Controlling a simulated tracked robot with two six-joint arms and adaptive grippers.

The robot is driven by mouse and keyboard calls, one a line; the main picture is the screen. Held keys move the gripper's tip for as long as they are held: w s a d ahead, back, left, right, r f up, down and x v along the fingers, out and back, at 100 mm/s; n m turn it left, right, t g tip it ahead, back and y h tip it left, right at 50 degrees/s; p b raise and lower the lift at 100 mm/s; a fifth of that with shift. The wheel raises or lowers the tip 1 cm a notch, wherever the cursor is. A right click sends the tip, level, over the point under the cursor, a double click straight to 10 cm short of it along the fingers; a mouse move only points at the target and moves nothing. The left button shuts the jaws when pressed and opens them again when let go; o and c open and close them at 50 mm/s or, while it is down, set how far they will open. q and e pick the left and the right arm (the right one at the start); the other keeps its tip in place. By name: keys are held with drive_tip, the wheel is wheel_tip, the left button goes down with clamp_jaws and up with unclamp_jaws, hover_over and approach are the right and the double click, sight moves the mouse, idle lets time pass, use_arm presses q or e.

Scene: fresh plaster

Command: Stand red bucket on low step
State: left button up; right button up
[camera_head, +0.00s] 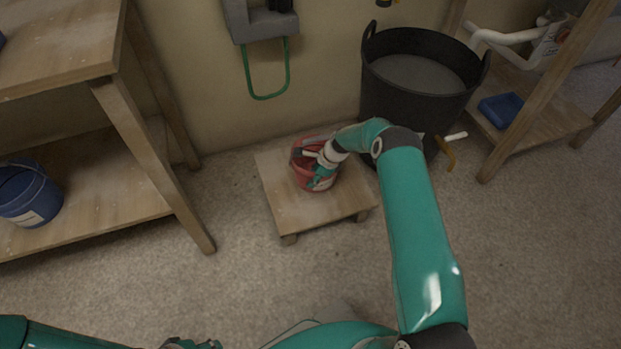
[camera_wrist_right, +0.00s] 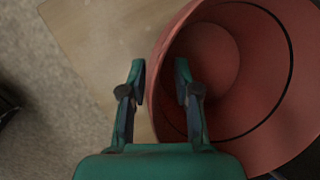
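The red bucket (camera_head: 302,176) stands upright on the low wooden step (camera_head: 300,212), near its back edge. My right gripper (camera_head: 322,177) is at the bucket, reaching down from the right; my arm hides part of the bucket. In the right wrist view the bucket (camera_wrist_right: 262,75) fills the right side, and my right gripper (camera_wrist_right: 160,82) has its fingers apart, with the bucket's rim between them. One finger is inside the bucket and one outside, with gaps showing. Small teal parts at the bottom edge of the head view may be my left gripper (camera_head: 190,343), mostly cut off.
A large black tub (camera_head: 415,100) stands behind my right arm. A wooden bench (camera_head: 60,50) with a blue bucket (camera_head: 28,195) on its lower shelf is at the left. A wooden rack (camera_head: 545,95) holding a blue block (camera_head: 501,110) is at the right. Floor before the step is clear.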

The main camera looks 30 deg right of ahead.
drive_tip(key=p+v, duration=0.4)
drive_tip(key=v, duration=0.8)
drive_tip(key=s+a+f+n+g, duration=0.1)
drive_tip(key=s+a+f+n, duration=0.2)
drive_tip(key=s+a+n, duration=0.3)
drive_tip(key=s+a+f+n, duration=0.2)
drive_tip(key=s+a+n, duration=0.15)
drive_tip(key=a, duration=0.55)
drive_tip(key=s+a+r+n+g, duration=0.1)
drive_tip(key=s+a+n, duration=0.5)
drive_tip(key=s, duration=0.3)
drive_tip(key=s+a+n+y, duration=0.1)
drive_tip(key=s+a+n, duration=0.6)
drive_tip(key=s, duration=0.2)
drive_tip(key=shift+r+g, duration=0.35)
drive_tip(key=shift+g, duration=0.05)
drive_tip(key=shift+a+r+n, duration=0.1)
drive_tip(key=shift+n, duration=0.15)
wheel_tip(320, 180, up, 33)
drive_tip(key=p, duration=3.3)
